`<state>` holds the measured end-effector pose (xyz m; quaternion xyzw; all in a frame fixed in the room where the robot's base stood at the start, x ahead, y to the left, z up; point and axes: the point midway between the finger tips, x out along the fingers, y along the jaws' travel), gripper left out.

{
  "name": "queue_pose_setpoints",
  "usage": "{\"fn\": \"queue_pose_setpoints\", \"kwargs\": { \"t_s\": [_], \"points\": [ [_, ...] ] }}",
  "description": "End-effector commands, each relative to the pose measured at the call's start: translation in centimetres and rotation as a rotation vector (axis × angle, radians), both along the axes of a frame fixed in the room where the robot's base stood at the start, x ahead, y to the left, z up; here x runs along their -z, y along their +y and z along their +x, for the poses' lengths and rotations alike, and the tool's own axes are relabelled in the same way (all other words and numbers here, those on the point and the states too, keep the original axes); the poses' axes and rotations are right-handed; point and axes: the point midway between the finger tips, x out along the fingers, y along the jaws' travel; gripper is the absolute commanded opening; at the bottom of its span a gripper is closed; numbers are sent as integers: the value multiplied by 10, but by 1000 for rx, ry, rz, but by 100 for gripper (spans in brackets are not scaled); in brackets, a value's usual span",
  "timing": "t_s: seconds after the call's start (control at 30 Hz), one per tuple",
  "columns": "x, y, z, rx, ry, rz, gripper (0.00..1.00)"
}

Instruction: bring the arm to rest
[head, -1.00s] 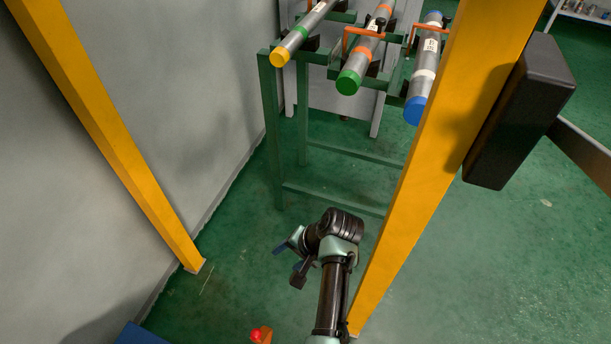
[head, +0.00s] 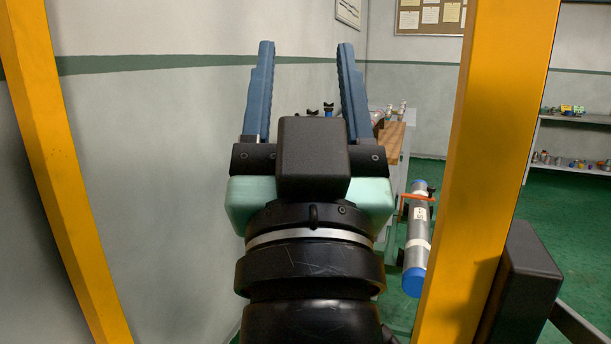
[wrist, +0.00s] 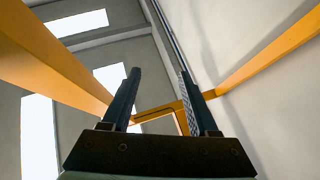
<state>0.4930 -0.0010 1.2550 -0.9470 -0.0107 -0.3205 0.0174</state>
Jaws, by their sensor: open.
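My gripper (head: 305,92) is raised in the middle of the head view, with its two blue fingers pointing up. The fingers stand wide apart with nothing between them. My wrist and arm below it hide much of the middle of the room. In the wrist view my gripper (wrist: 160,105) is also open and empty, and it points up toward the ceiling.
Yellow posts stand at the left (head: 62,190) and right (head: 487,170); a yellow beam (wrist: 265,55) shows in the wrist view. A pipe with blue ends (head: 417,235) lies behind my gripper to the right. A grey wall (head: 160,160) is at left. Shelves (head: 575,150) stand far right.

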Motion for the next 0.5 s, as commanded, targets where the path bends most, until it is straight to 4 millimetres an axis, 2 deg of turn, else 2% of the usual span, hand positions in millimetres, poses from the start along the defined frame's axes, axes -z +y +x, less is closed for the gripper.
{"fn": "queue_pose_setpoints", "kwargs": {
  "t_s": [0.03, 0.07, 0.1, 0.17, 0.5],
  "points": [
    [-22, 1, -32, 17, -96, -14, 60],
    [-33, 1, -50, 29, -149, -21, 60],
    [-53, 1, -62, 40, -186, -28, 60],
    [-78, 1, -55, 37, -167, -26, 60],
    [-181, 1, -53, 34, -162, -25, 60]
  ]
}}
